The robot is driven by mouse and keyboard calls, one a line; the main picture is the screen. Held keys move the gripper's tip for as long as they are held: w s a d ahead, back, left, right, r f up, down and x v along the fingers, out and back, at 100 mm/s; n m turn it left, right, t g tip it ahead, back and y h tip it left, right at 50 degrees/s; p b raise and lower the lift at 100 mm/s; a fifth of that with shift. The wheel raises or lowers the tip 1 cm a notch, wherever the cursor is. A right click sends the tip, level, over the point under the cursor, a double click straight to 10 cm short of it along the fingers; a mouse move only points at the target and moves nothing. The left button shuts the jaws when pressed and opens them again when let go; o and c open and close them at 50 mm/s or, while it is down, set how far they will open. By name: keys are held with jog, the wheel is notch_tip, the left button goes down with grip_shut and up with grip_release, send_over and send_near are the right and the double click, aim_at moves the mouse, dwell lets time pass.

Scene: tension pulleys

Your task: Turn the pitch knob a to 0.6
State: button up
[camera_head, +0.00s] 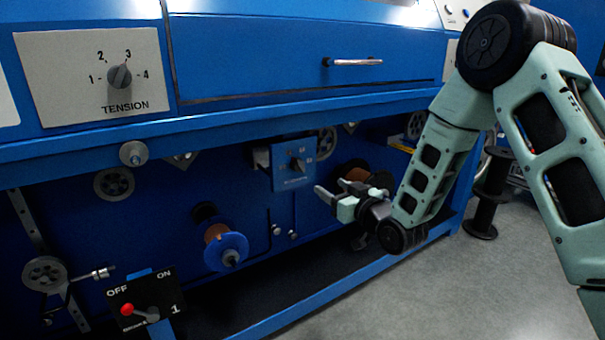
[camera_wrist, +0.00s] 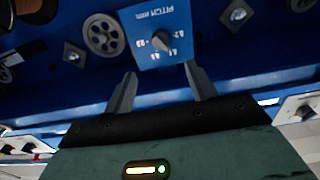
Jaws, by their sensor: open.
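The pitch knob (camera_head: 297,164) is a small dark knob on a blue panel (camera_head: 292,183) set in the machine's lower recess. In the wrist view the knob (camera_wrist: 162,40) is grey, on the blue panel (camera_wrist: 148,57) with white "PITCH" lettering that appears upside down. Small numbers ring one side of it; they are too blurred to read surely, as is the pointer. My gripper (camera_head: 330,188) is open and empty, to the lower right of the panel in the head view. In the wrist view its fingers (camera_wrist: 160,73) are spread, with the knob beyond and between them, untouched.
A tension dial (camera_head: 119,77) is on the upper left panel. A drawer handle (camera_head: 353,62) is above. A blue-flanged spool (camera_head: 227,250) and a red-tipped switch lever (camera_head: 128,310) are at lower left.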

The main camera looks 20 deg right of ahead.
aim_at(302, 169)
jog(key=b+x, duration=0.3)
jog(key=x, duration=1.1)
jog(key=shift+w+a, duration=0.15)
jog(key=shift+w, duration=0.05)
jog(key=shift+c, duration=0.4)
jog(key=c, duration=0.9)
